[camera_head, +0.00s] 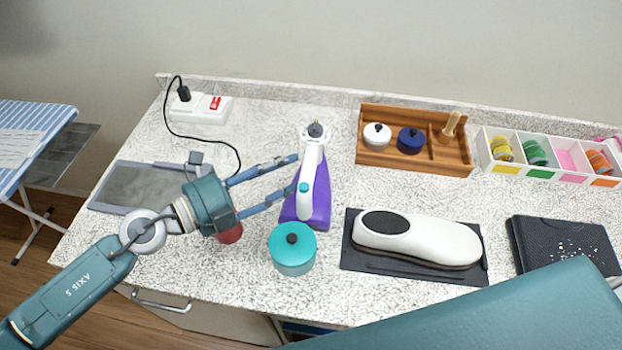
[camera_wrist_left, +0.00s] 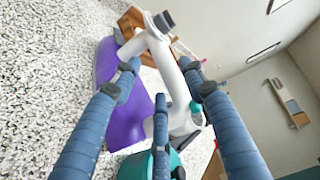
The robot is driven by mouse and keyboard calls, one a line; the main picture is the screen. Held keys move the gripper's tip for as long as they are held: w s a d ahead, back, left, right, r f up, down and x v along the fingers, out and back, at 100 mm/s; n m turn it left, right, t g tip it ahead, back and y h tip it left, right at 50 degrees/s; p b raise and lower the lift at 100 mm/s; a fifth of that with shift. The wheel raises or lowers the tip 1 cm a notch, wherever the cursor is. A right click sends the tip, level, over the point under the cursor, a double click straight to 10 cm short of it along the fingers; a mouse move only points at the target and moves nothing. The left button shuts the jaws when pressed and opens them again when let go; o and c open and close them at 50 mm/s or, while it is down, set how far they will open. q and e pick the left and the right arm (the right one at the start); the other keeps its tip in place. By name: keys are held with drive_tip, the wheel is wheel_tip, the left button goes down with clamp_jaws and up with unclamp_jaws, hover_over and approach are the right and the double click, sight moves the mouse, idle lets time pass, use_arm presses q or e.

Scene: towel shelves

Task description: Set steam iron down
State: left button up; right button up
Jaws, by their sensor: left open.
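The steam iron (camera_head: 308,199), purple and white with a teal button, stands on the speckled counter in the head view, its white handle (camera_head: 313,160) upward. My left gripper (camera_head: 293,177) comes in from the left with its blue fingers spread, and the tips reach the handle's left side. In the left wrist view the iron's purple body (camera_wrist_left: 128,125) and white handle lie beyond and between the open fingers (camera_wrist_left: 160,85). Whether the fingers touch the handle, I cannot tell. My right gripper is not in view.
A teal lidded pot (camera_head: 293,255) stands close in front of the iron, and a red item (camera_head: 230,235) sits under my left gripper. A grey plate (camera_head: 138,187) lies at left. A wooden tray (camera_head: 450,160), a white device (camera_head: 418,240) on a dark mat and a divided box (camera_head: 550,174) occupy the right.

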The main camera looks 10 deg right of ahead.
sight(309, 160)
use_arm(q)
drive_tip(key=p+x, duration=0.1)
drive_tip(key=x, duration=0.5)
drive_tip(key=shift+d+f, duration=0.1)
drive_tip(key=shift+d, duration=0.2)
drive_tip(key=shift+c, duration=0.8)
drive_tip(key=shift+a, duration=0.1)
clamp_jaws()
drive_tip(key=shift+r, duration=0.25)
